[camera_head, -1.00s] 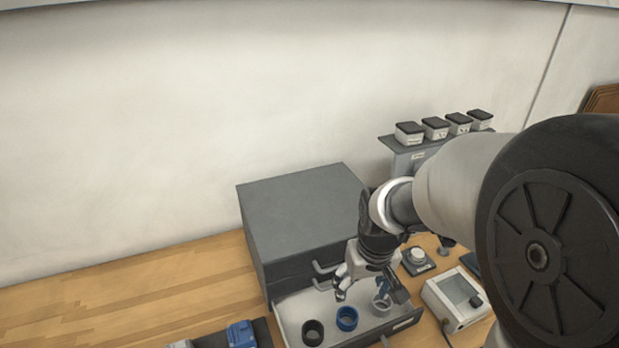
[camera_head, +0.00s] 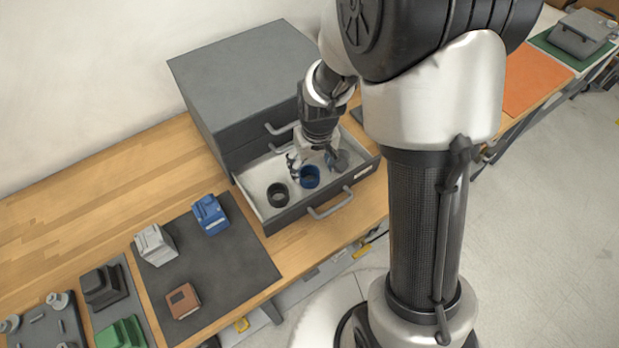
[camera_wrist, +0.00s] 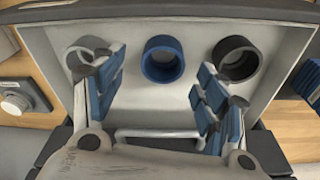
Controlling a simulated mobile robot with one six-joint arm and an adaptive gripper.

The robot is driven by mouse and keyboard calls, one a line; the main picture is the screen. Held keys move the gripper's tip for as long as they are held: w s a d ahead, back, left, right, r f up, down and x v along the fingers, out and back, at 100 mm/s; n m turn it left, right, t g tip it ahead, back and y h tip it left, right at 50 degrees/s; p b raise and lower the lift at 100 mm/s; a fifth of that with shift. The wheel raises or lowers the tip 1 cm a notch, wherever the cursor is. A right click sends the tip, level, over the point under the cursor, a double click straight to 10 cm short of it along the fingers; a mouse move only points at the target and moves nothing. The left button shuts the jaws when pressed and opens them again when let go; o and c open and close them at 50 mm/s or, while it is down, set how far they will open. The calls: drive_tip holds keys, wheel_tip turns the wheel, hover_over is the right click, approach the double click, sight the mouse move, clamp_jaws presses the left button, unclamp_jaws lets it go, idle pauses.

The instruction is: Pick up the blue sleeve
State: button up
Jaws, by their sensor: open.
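The blue sleeve (camera_head: 309,177) is a short open ring standing in the pulled-out drawer (camera_head: 258,206). In the wrist view the blue sleeve (camera_wrist: 163,60) is at the top centre, between a grey-white sleeve (camera_wrist: 86,56) at left and a black sleeve (camera_wrist: 236,60) at right. The black sleeve (camera_head: 278,194) also shows in the head view, left of the blue one. My gripper (camera_head: 309,162) hangs over the drawer. In the wrist view my gripper (camera_wrist: 157,95) is open and empty, its blue-padded fingers spread wide, with the blue sleeve beyond the gap and apart from them.
The grey cabinet (camera_head: 245,80) stands behind the drawer. Drawer walls and a front handle (camera_head: 331,205) surround the sleeves. A dark mat (camera_head: 228,262) at left holds blue, white and brown blocks. Bare wooden bench (camera_head: 90,195) lies left of the cabinet.

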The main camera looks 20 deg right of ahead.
sight(309, 178)
drive_tip(key=f, duration=0.1)
drive_tip(key=f+b, duration=0.1)
drive_tip(key=f, duration=0.1)
drive_tip(key=w+f+b, duration=0.1)
drive_tip(key=f, duration=0.1)
drive_tip(key=shift+a, duration=0.25)
drive_tip(key=shift+r, duration=0.1)
drive_tip(key=shift+c, duration=0.2)
drive_tip(key=c, duration=1.1)
drive_tip(key=shift+r, duration=0.15)
